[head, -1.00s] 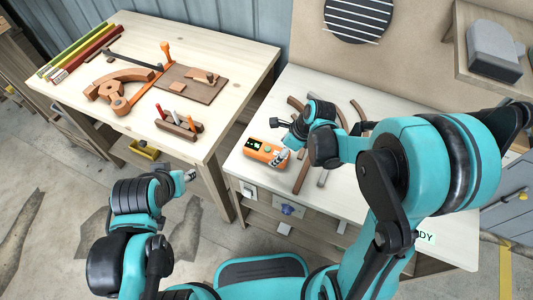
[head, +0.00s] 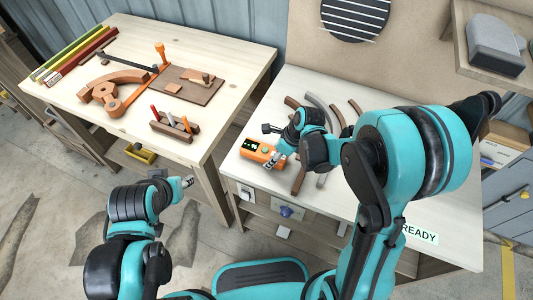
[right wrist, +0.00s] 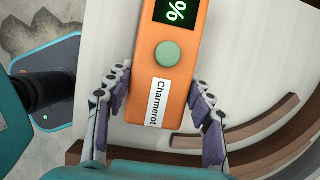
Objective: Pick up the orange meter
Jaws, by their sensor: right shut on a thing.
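The orange meter (head: 261,152) lies at the left edge of the right-hand table in the head view. In the right wrist view the meter (right wrist: 170,62) shows a dark display with a "%" sign, a green round button and a white label. My right gripper (head: 277,160) is at the meter's near end. In the right wrist view its fingers (right wrist: 160,105) stand on both sides of the meter, shut on it. Whether the meter is off the tabletop cannot be told. My left gripper (head: 188,181) is away from both tables, too small to tell its opening.
Curved strips (head: 319,110) lie on the right-hand table (head: 310,205) beside the meter. The left-hand table (head: 227,75) holds a wooden jig, colored bars and a small tool rack (head: 175,126). A gap separates the tables. A READY label (head: 418,233) is at the table's front.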

